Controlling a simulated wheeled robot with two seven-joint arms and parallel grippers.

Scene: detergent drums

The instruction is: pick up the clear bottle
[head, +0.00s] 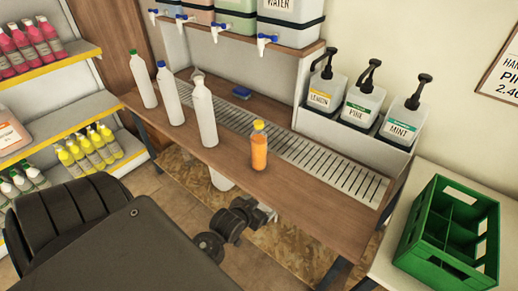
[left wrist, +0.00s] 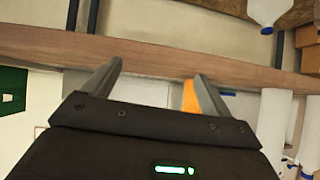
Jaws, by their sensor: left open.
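Three whitish bottles stand upright on the wooden counter (head: 300,196): a green-capped one (head: 143,87), a blue-capped one (head: 168,97) and a larger one with a pale top (head: 204,115). A smaller bottle of orange liquid with a yellow cap (head: 259,148) stands to their right. I cannot tell for sure which is the clear bottle. My left gripper (head: 262,212) is at the counter's front edge, below the orange bottle in the picture. In the left wrist view its jaws (left wrist: 158,70) are open and empty, and the orange bottle (left wrist: 189,97) shows partly hidden behind the right finger.
A slotted drain grate (head: 330,172) runs along the counter's back, with a blue item (head: 242,92) beside it. Pump dispensers (head: 361,104) and tapped drums (head: 290,20) stand behind. A green crate (head: 450,235) is at right. Shelves of bottles (head: 90,145) are at left.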

